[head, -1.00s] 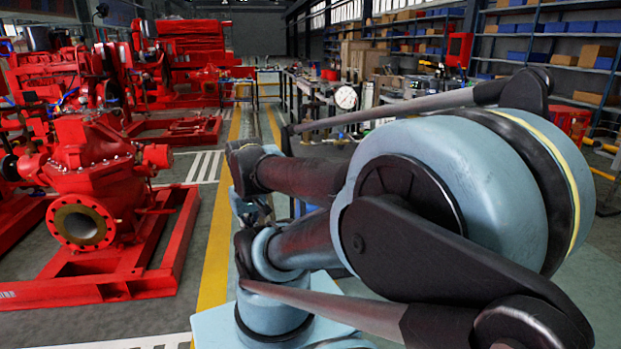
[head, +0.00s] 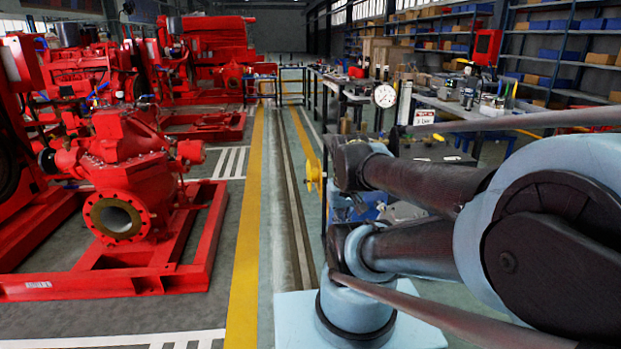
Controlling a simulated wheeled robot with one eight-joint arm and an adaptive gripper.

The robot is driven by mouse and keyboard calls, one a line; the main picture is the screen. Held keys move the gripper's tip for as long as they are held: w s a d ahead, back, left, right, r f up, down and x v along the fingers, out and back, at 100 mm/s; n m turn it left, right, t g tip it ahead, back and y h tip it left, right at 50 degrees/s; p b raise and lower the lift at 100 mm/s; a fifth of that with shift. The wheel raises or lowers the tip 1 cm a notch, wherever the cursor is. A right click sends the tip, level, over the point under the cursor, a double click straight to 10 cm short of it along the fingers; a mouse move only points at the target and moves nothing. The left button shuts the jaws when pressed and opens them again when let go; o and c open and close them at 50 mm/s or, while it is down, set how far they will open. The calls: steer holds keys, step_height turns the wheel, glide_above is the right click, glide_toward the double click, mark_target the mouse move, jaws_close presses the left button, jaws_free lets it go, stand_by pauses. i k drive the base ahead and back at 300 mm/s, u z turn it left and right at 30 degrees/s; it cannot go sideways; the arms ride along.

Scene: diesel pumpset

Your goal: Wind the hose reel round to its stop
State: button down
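A yellow wheel-shaped thing (head: 313,172), possibly the hose reel, shows small beside the work benches, just left of my arm. I cannot make out a hose, a crank or a stop on it. My arm's dark and light-blue links fill the right and lower middle of the head view. I cannot make out my gripper's fingers anywhere in the view. My arm hides part of the floor and benches behind it.
A red pump (head: 125,180) on a red skid frame (head: 150,265) stands at left, with more red pumpsets behind. A clear aisle with a yellow floor line (head: 248,240) runs down the middle. Benches (head: 350,95) and shelving (head: 560,55) stand at right.

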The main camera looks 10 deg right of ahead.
mark_target(313, 175)
steer(key=z, duration=0.05)
steer(key=i, duration=1)
steer(key=z, duration=0.25)
steer(key=k, duration=1.15)
steer(key=u, duration=0.3)
steer(key=i, duration=0.9)
